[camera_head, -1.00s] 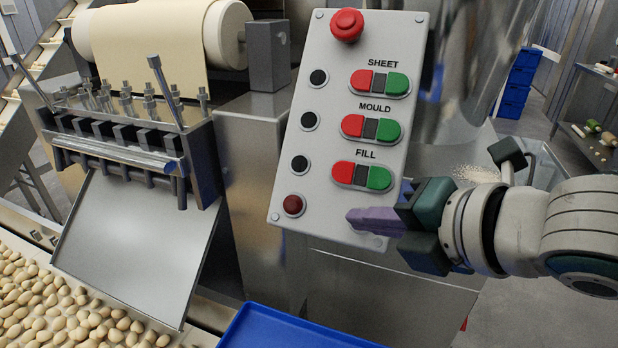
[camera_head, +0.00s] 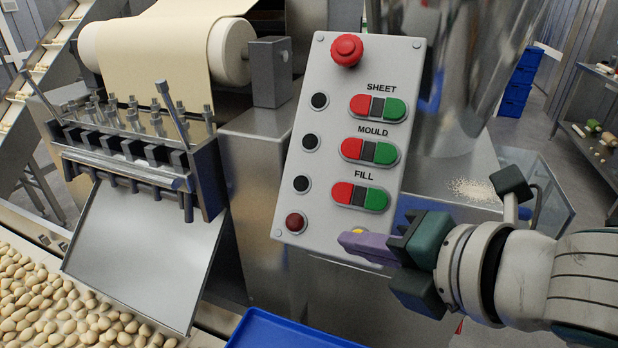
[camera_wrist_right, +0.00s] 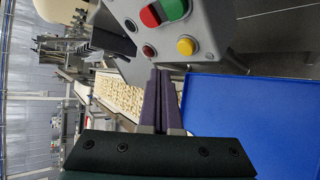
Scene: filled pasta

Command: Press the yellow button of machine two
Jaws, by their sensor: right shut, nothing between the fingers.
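The grey control panel (camera_head: 325,200) carries rows marked SHEET, MOULD and FILL, each a red and green pair. The yellow button (camera_head: 358,231) shows as a small sliver above my purple fingers in the head view. It shows whole in the right wrist view (camera_wrist_right: 186,46), round and on the panel's lower part. My right gripper (camera_head: 343,240) is shut and empty, its fingertips in front of the panel's bottom end. In the wrist view the fingertips (camera_wrist_right: 160,72) appear below and left of the button. Contact with the panel cannot be told. My left gripper is out of view.
A red mushroom button (camera_head: 346,50) tops the panel, and a dark red round button (camera_head: 295,223) sits at its lower left. A blue tray (camera_head: 280,332) lies below the panel. Left are a moulding machine with a metal chute (camera_head: 140,255) and filled pasta (camera_head: 60,305).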

